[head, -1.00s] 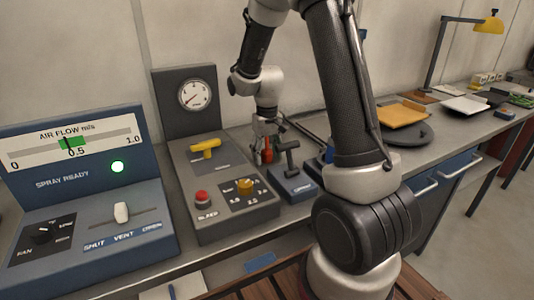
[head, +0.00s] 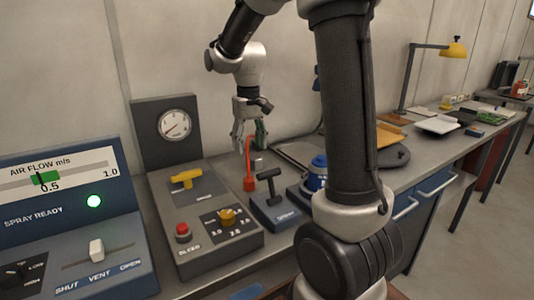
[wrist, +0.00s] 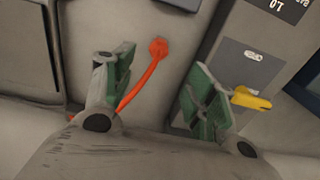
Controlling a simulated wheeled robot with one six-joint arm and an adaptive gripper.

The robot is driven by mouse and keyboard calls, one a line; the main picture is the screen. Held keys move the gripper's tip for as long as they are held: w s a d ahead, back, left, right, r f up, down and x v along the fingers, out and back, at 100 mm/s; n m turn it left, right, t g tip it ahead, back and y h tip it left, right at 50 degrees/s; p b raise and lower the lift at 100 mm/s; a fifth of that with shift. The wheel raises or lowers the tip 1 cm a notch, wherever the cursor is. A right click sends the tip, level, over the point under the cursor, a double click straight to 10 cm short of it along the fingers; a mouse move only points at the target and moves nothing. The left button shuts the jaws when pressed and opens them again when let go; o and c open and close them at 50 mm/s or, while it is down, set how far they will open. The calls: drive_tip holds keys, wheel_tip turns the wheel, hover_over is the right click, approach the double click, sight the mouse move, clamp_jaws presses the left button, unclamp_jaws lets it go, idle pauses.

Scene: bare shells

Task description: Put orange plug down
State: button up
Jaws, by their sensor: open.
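The orange plug (head: 249,183) is at bench level, between the yellow-handled panel and the black T-handle block, with a thin orange stem or cord rising from it toward my gripper. In the wrist view the plug (wrist: 158,48) shows as a round orange head with a curved orange strip running toward the left finger. My gripper (head: 250,138) is above the plug, fingers apart. In the wrist view the green-padded fingers of my gripper (wrist: 160,87) are wide open with nothing clamped between them. Whether the strip touches the left finger I cannot tell.
The panel with a yellow handle (head: 186,178), red button (head: 182,231) and orange knob (head: 227,217) is left of the plug. The T-handle block (head: 273,212) and blue container (head: 317,174) are to its right. A gauge board (head: 168,145) stands behind the panel.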

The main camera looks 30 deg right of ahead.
drive_tip(key=s+r+t, duration=0.2)
drive_tip(key=s+r, duration=0.1)
drive_tip(key=s, duration=0.8)
drive_tip(key=s+r+t, duration=0.2)
drive_tip(key=s+r, duration=0.1)
drive_tip(key=s, duration=0.9)
drive_tip(key=shift+s+d+r, duration=0.2)
drive_tip(key=shift+d+r, duration=0.05)
drive_tip(key=shift+d, duration=0.05)
